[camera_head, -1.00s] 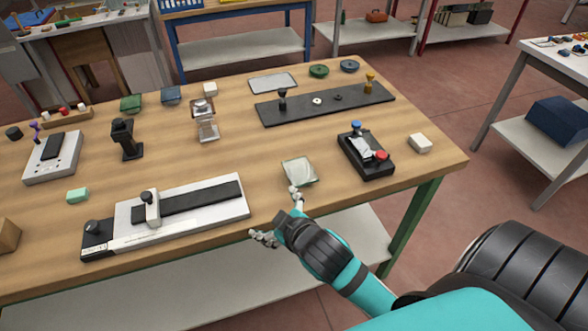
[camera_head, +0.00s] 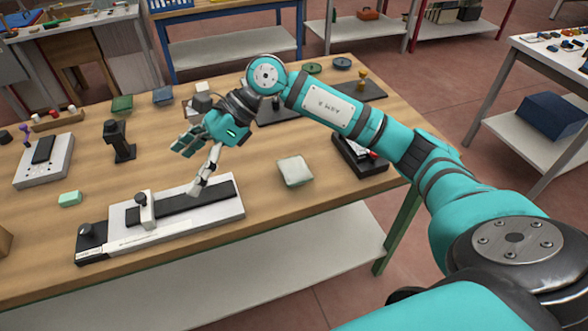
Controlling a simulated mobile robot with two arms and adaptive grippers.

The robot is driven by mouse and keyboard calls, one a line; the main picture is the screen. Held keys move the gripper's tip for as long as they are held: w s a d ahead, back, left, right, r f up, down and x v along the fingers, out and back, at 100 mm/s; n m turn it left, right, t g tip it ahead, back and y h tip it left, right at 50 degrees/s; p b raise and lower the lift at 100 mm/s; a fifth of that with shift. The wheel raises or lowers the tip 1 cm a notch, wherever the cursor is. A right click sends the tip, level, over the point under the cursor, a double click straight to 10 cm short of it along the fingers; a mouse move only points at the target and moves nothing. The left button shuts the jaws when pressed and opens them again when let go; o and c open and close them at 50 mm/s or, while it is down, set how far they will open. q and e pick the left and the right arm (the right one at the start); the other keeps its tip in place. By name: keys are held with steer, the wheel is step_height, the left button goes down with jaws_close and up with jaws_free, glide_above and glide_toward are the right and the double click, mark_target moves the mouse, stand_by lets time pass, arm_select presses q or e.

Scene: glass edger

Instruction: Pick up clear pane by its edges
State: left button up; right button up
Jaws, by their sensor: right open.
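A pale, squarish piece with a faint greenish edge (camera_head: 294,171) lies near the front edge of the wooden table; it looks like the clear pane, though I cannot tell the glass from any pad under it. My right gripper (camera_head: 186,168) is open and empty, its fingers spread, left of the pane and above the back of the white and black sliding fixture. It is apart from the pane. My right arm hides part of the table behind, including the small clear pieces there. My left gripper is not in view.
The sliding fixture (camera_head: 215,210) lies at the front left. A black post (camera_head: 118,140) and a white block with a black top (camera_head: 43,162) stand farther left. A black device (camera_head: 352,160) is right of the pane, partly behind my arm. Bare wood (camera_head: 262,200) lies around the pane.

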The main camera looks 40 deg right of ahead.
steer(key=w+d+h, duration=0.2)
steer(key=d+h, duration=0.4)
steer(key=d, duration=0.8)
step_height(320, 180, up, 3)
steer(key=h, duration=0.4)
glide_above(294, 169)
steer(key=shift+g, duration=0.5)
steer(key=f, duration=0.3)
steer(key=f+p, duration=0.1)
steer(key=f, duration=0.3)
steer(key=d+f+p, duration=0.1)
steer(key=f, duration=0.3)
steer(key=shift+f, duration=0.2)
steer(key=shift+w+a+f, duration=0.1)
steer(key=shift+f, duration=0.15)
steer(key=f+p, duration=0.2)
steer(key=f, duration=0.1)
steer(key=f+p, duration=0.1)
steer(key=shift+a+f, duration=0.35)
steer(key=shift+f, duration=0.35)
steer(key=shift+f+b, duration=0.2)
steer(key=shift+b, duration=0.25)
